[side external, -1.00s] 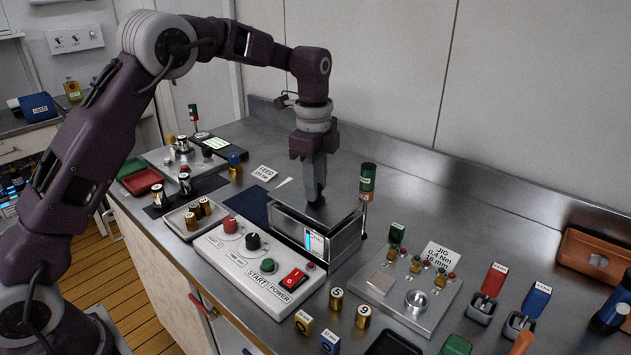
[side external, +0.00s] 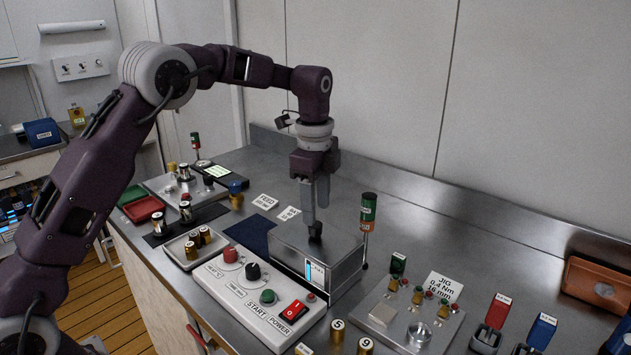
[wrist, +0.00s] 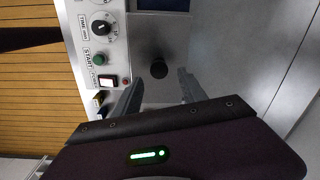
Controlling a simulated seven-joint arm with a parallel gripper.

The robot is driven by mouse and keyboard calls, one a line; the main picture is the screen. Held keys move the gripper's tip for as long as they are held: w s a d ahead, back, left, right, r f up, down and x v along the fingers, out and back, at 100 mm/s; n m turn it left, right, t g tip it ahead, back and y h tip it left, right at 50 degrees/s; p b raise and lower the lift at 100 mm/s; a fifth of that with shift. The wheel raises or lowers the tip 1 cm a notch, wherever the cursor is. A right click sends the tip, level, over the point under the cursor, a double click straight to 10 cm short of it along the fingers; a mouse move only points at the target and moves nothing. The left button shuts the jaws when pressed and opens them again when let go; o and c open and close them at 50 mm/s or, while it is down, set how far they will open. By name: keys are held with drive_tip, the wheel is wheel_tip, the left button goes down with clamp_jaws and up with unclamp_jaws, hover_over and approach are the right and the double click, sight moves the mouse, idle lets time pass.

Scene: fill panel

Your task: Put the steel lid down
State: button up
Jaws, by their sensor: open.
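The steel lid (side external: 292,238) lies flat on top of the steel box (side external: 345,275), with its black knob (side external: 315,233) upright. In the wrist view the lid (wrist: 160,40) shows as a grey surface around the round black knob (wrist: 159,69). My gripper (side external: 315,217) is open and points straight down over the knob. In the wrist view its two fingers (wrist: 160,76) stand apart, one on each side of the knob, with gaps visible. I cannot tell how far the fingertips reach down beside it.
A control panel (side external: 245,296) with knobs and a red switch stands directly in front of the box. A signal tower (side external: 367,215) stands close to its right. A dark blue mat (side external: 255,232) lies behind left. The jig plate (side external: 395,325) is at right.

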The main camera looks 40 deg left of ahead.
sight(315, 227)
wheel_tip(315, 227, up, 10)
drive_tip(key=shift+s, duration=0.3)
drive_tip(key=s+r+n+t, duration=0.1)
drive_tip(key=s+r+n, duration=0.25)
drive_tip(key=s, duration=0.45)
drive_tip(key=s+r+n+t, duration=0.1)
drive_tip(key=s+r+n, duration=0.25)
drive_tip(key=s, duration=0.35)
drive_tip(key=s+f+n+t, duration=0.1)
drive_tip(key=s+f+n, duration=0.3)
drive_tip(key=s, duration=0.5)
drive_tip(key=s+d+f+n+t, duration=0.1)
drive_tip(key=s+f+n, duration=0.3)
drive_tip(key=s, duration=0.5)
drive_tip(key=shift+s+f+t, duration=0.2)
drive_tip(key=shift+f+t, duration=0.3)
drive_tip(key=shift+f, duration=0.45)
drive_tip(key=shift+d, duration=0.1)
